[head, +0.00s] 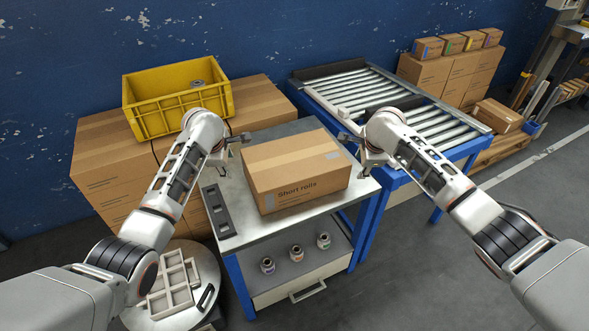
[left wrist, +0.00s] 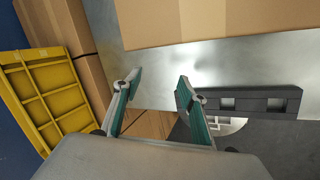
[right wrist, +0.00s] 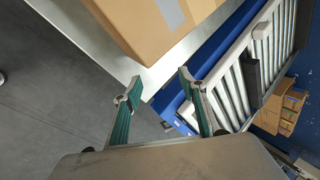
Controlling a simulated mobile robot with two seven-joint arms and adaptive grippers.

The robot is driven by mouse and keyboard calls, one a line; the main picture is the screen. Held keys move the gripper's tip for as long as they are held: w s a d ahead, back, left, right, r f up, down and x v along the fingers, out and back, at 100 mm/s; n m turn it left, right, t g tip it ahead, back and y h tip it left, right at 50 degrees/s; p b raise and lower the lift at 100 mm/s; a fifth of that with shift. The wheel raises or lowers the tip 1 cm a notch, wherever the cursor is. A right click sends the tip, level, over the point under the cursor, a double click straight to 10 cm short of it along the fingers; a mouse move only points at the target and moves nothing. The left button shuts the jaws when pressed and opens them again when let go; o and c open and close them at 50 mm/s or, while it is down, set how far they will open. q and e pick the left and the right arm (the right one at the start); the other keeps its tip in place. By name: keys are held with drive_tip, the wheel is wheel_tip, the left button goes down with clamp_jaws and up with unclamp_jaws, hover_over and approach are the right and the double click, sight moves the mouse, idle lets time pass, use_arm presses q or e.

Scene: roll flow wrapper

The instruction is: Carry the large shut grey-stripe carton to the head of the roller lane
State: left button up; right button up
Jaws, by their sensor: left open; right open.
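A large shut carton (head: 296,169) marked "Short rolls" sits on the metal-topped table (head: 232,240), with a grey stripe on its front and a grey patch on top. It also shows in the left wrist view (left wrist: 220,18) and the right wrist view (right wrist: 150,28). The roller lane (head: 390,100) runs behind and to the right of the table. My left gripper (head: 233,155) is open and empty, just left of the carton. My right gripper (head: 371,168) is open and empty, just right of it. Neither visibly touches the carton.
A yellow crate (head: 165,114) stands on stacked brown cartons (head: 95,140) at the left. A dark slotted bar (head: 217,210) lies on the table's left edge. A round stand (head: 205,300) with a grey tray is at front left.

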use_arm(q)
drive_tip(key=x, duration=0.5)
drive_tip(key=shift+r, duration=0.1)
use_arm(e)
drive_tip(key=x, duration=0.5)
drive_tip(key=shift+r, duration=0.1)
use_arm(q)
drive_tip(key=shift+w+d+f, duration=0.1)
drive_tip(key=shift+d+f, duration=0.05)
drive_tip(key=shift+f, duration=0.05)
use_arm(e)
drive_tip(key=shift+w+a, duration=0.1)
use_arm(q)
drive_tip(key=shift+d, duration=0.6)
use_arm(e)
drive_tip(key=shift+a, duration=0.65)
use_arm(q)
drive_tip(key=shift+d, duration=0.1)
